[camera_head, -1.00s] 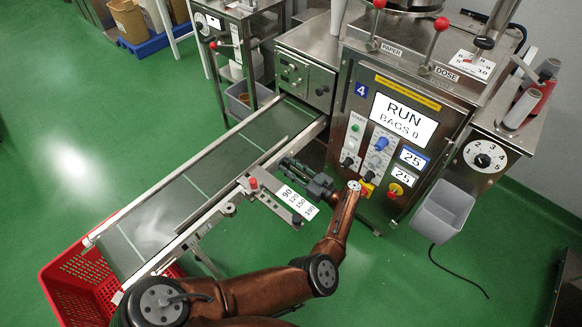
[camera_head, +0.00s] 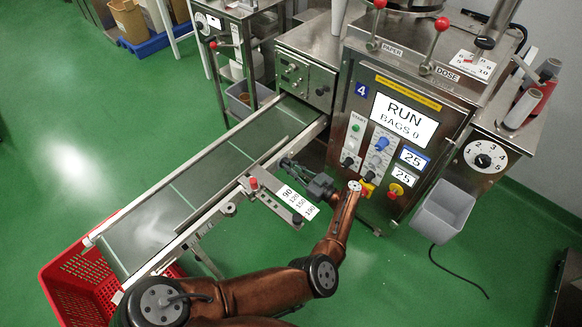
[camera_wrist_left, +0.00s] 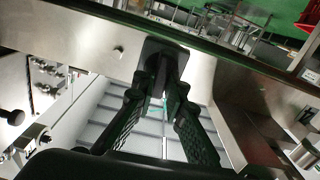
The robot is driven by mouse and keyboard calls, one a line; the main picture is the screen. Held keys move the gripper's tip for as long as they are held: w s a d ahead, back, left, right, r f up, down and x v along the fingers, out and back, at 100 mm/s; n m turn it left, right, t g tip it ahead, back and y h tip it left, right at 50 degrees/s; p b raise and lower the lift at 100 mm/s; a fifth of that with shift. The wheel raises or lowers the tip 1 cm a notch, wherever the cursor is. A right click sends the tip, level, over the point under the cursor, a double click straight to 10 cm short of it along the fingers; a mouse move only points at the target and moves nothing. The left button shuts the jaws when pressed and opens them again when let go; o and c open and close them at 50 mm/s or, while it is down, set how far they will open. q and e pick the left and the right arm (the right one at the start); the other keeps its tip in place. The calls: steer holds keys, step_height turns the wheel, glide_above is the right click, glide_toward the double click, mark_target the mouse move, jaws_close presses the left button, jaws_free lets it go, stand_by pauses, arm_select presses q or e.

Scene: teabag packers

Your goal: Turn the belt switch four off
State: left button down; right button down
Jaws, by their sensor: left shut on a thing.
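The machine marked 4 (camera_head: 361,90) shows RUN and BAGS 0 on its display (camera_head: 403,119). Its grey belt (camera_head: 160,206) slopes down to the left. My left gripper (camera_head: 291,166) is beside the belt's near rail, close to the machine front. In the left wrist view my left gripper (camera_wrist_left: 160,88) has its fingertips closed around the dark lever of belt switch four (camera_wrist_left: 163,64), on a dark plate on the metal rail. The fingers hide part of the lever, so its exact position is unclear. My right gripper is not in view.
A red crate (camera_head: 64,284) stands under the belt's low end. A scale plate (camera_head: 297,201) sticks out near my left wrist. The machine panel has knobs, and a grey bin (camera_head: 443,212) hangs at its right. Green floor is free in front.

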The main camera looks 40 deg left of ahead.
arm_select(q)
steer(key=shift+s+f+n+b, duration=0.1)
steer(key=shift+n+b, duration=0.55)
steer(key=shift+n, duration=2.25)
steer(key=shift+s+f+n+b, duration=0.15)
steer(key=shift+n+b, duration=0.55)
steer(key=shift+n, duration=2.2)
steer(key=shift+s+f+n+b, duration=0.1)
steer(key=shift+n+b, duration=0.55)
steer(key=shift+n, duration=2.25)
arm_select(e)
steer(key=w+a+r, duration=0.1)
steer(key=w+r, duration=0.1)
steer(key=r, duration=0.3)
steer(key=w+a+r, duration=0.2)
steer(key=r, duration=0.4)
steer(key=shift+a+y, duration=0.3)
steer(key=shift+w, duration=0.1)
arm_select(q)
steer(key=c, duration=2)
jaws_free()
steer(key=shift+o, duration=0.2)
steer(key=shift+w, duration=0.1)
steer(key=s+d, duration=0.1)
steer(key=d, duration=1.1)
